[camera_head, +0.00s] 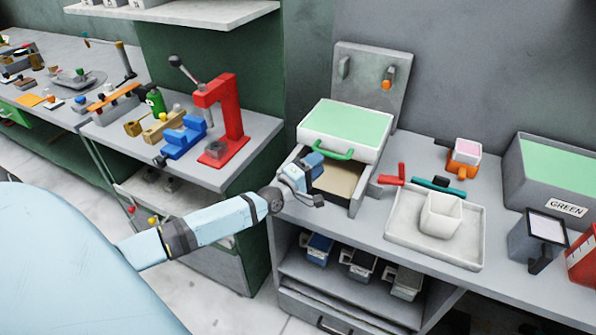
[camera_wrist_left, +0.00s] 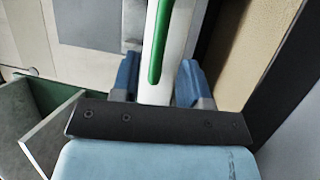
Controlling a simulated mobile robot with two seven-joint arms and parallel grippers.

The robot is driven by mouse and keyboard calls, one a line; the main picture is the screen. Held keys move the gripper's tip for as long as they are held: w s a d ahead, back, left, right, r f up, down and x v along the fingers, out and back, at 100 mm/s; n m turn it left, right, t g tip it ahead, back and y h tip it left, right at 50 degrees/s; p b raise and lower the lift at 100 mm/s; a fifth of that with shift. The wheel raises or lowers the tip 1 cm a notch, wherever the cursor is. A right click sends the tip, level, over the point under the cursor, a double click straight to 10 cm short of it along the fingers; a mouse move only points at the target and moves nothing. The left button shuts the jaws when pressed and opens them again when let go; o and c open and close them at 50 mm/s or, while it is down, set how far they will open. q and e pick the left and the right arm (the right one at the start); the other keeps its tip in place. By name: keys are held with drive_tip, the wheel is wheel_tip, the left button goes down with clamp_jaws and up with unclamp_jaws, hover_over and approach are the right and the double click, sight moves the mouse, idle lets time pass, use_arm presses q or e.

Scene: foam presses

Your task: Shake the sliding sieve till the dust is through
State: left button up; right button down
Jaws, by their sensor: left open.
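The sliding sieve (camera_head: 345,122) is a white tray with a pale green top and a green bar handle (camera_head: 330,151) on its front. It sits over a grey box (camera_head: 357,197) with a tan inside. My left gripper (camera_head: 316,172) is at the front of the sieve, close below the handle's left end. In the left wrist view the open blue fingers (camera_wrist_left: 158,82) stand on either side of the white sieve front (camera_wrist_left: 178,60) and the green handle (camera_wrist_left: 161,40). Whether they touch is unclear. Any dust in the sieve is not distinguishable. My right gripper is not in view.
A grey upright panel (camera_head: 371,75) stands behind the sieve. To its right are a red handle (camera_head: 391,180), a white tray (camera_head: 405,232) with a white cup (camera_head: 441,214), and a grey bin marked GREEN (camera_head: 560,180). A red press (camera_head: 231,120) stands on the left bench.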

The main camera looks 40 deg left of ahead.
use_arm(q)
drive_tip(key=v, duration=0.6)
drive_tip(key=shift+s+a, duration=0.1)
drive_tip(key=shift+s, duration=0.25)
drive_tip(key=shift+s+a+f+b, duration=0.15)
drive_tip(key=shift+s+b, duration=0.15)
drive_tip(key=shift+s, duration=0.4)
drive_tip(key=s+d+f+m+g+p, duration=0.3)
drive_tip(key=s+d+m+g+p, duration=0.1)
drive_tip(key=s+d+m, duration=0.5)
drive_tip(key=s+d+f+m+g+p, duration=0.4)
drive_tip(key=s+d+m, duration=0.5)
drive_tip(key=s+d, duration=0.3)
drive_tip(key=shift+s+d+g+p, duration=0.35)
drive_tip(key=shift+s+g+p, duration=0.1)
drive_tip(key=shift+s, duration=0.15)
drive_tip(key=shift+f, duration=0.1)
